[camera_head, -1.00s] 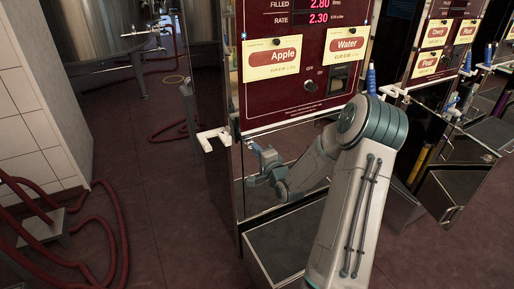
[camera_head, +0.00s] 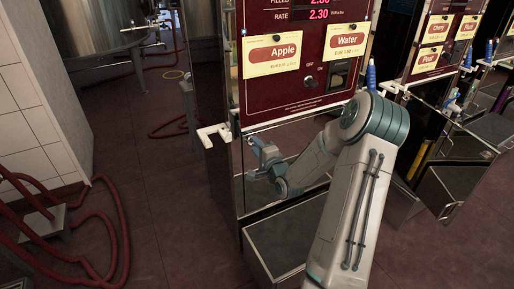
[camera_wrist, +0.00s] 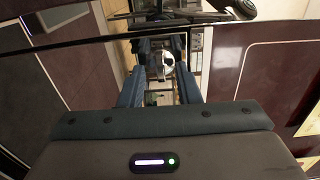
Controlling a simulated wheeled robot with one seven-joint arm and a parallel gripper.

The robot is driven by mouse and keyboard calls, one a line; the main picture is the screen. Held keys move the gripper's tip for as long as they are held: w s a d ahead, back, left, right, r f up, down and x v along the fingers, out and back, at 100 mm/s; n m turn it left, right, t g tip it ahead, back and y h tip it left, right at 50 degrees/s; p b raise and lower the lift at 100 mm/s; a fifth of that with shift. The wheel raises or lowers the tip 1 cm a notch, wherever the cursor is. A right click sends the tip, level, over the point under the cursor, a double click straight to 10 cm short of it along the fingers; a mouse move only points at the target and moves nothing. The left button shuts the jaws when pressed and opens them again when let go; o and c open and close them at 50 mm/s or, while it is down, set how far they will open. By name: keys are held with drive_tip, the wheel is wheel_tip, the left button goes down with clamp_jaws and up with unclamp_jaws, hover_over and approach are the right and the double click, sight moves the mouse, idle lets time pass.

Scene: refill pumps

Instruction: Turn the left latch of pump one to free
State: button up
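Pump one is the nearest dispenser, with a dark red panel (camera_head: 300,92) bearing an Apple label (camera_head: 271,53) and a Water label (camera_head: 346,40). A white bracket (camera_head: 212,134) juts from its left edge below the panel; I cannot tell whether it belongs to the left latch. My gripper (camera_head: 258,150) is just right of and below this bracket, in front of the pump's shiny lower front. In the wrist view its two blue fingers (camera_wrist: 161,50) stand apart, with a shiny rounded piece (camera_wrist: 168,68) showing between them. I cannot tell whether they touch it. No latch is clearly visible.
A dark knob (camera_head: 309,82) sits on the panel. Red hoses (camera_head: 120,230) lie on the left floor. A second pump (camera_head: 440,55) stands to the right.

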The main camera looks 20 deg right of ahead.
drive_tip(key=s+p, duration=0.1)
drive_tip(key=s, duration=1.2)
drive_tip(key=shift+s+d, duration=0.25)
drive_tip(key=shift+s, duration=0.15)
drive_tip(key=s+a+r+n+g+h+p, duration=0.1)
drive_tip(key=a+r+n+g+p, duration=0.2)
drive_tip(key=r+n+g+p, duration=0.25)
drive_tip(key=a+r+n+g+h+p, duration=0.1)
drive_tip(key=a+r+n+g+p, duration=0.3)
drive_tip(key=r+n+p, duration=0.15)
drive_tip(key=s+a+r+n+g+p, duration=0.2)
drive_tip(key=s+a+r, duration=0.4)
drive_tip(key=s+r, duration=0.3)
drive_tip(key=s+a+r+n+g+y+p, duration=0.1)
drive_tip(key=s+a+r+n+g+p, duration=0.2)
drive_tip(key=s+r, duration=0.6)
drive_tip(key=a+n+p, duration=0.1)
drive_tip(key=a+p, duration=0.1)
drive_tip(key=a, duration=0.1)
drive_tip(key=shift+s+n+g, duration=0.3)
drive_tip(key=shift+g, duration=0.05)
